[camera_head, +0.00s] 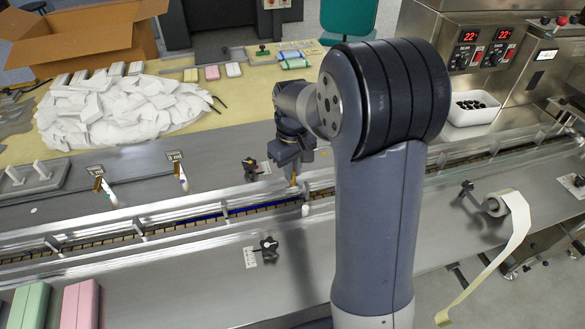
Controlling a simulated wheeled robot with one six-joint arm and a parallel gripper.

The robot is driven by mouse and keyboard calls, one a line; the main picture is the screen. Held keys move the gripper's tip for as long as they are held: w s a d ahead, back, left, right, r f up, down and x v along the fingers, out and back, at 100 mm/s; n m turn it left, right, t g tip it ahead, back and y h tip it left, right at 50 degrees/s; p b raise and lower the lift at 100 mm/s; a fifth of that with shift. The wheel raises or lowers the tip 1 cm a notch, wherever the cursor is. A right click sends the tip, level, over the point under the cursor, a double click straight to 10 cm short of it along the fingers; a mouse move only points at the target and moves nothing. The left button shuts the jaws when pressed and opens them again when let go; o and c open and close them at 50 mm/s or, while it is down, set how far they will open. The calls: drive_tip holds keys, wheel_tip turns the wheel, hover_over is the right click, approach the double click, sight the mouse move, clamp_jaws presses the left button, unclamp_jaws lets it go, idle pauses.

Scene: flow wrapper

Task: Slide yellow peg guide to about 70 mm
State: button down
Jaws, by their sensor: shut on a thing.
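My gripper (292,168) points down over the long conveyor in the middle of the camera_head view. It is shut on the yellow peg (293,179), a small upright piece of which only a short part shows below the fingers. The peg stands at the far guide rail (190,205). A white scale plate (265,167) with a black knob (250,166) lies just left of my gripper. A second scale plate (250,257) with a black knob (268,246) is on the near side. The scale markings are too small to read.
Two yellow-tipped pieces (98,185) (180,177) stand left on the far deck, with small label plates behind. Green (29,305) and pink (80,304) blocks are at the near left. A film roll (496,206) is at right. My arm hides part of the conveyor.

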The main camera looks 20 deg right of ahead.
drive_tip(key=shift+w+r+p, duration=0.1)
drive_tip(key=shift+w+p, duration=0.1)
drive_tip(key=shift+p, duration=0.15)
drive_tip(key=shift+w, duration=0.1)
drive_tip(key=c, duration=1.4)
unclamp_jaws()
drive_tip(key=shift+c, duration=0.2)
wheel_tip(320, 180, up, 11)
drive_tip(key=shift+f, duration=0.3)
